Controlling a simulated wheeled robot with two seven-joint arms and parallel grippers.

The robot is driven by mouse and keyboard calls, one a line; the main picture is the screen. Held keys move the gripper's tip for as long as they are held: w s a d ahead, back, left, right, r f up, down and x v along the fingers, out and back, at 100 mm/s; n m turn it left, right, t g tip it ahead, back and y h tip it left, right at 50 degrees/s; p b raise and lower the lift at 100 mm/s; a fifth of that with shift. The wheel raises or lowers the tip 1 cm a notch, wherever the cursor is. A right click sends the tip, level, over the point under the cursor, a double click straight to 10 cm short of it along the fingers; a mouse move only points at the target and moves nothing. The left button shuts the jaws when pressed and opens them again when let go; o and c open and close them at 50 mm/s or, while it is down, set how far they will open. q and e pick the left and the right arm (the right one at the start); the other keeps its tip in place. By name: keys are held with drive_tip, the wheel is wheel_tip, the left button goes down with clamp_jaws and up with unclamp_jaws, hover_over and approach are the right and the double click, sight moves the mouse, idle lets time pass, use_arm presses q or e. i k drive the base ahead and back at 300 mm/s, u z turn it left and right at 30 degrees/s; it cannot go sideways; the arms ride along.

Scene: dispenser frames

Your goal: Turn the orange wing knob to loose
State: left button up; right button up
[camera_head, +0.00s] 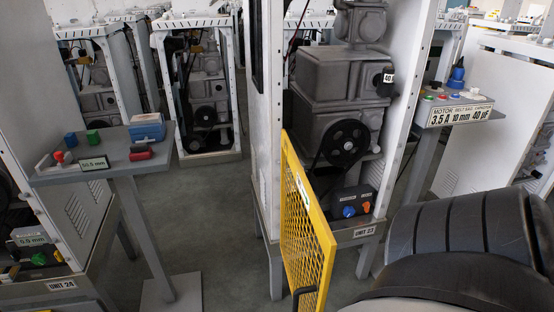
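The orange wing knob (366,207) is small and sits on a dark control box (353,202) low inside the open cabinet marked UNIT 23 (364,232). A blue knob (349,211) is beside it on the left. Small plates sit above both knobs, but their words are too small to read, and I cannot tell the orange knob's setting. Neither of my grippers is in view. A dark ribbed part at the lower right, seemingly of my own arm, stands in front of the cabinet's right side.
A yellow mesh guard (312,235) stands swung out at the cabinet's left front. A belt pulley (346,142) is above the control box. A grey side table (120,170) with coloured blocks is at left. A labelled panel (461,114) is at right. Floor between is clear.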

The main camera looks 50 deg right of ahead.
sight(366, 205)
drive_tip(key=u, duration=1.3)
drive_tip(key=k, duration=2.5)
drive_tip(key=z, duration=1.6)
drive_tip(key=i, duration=1)
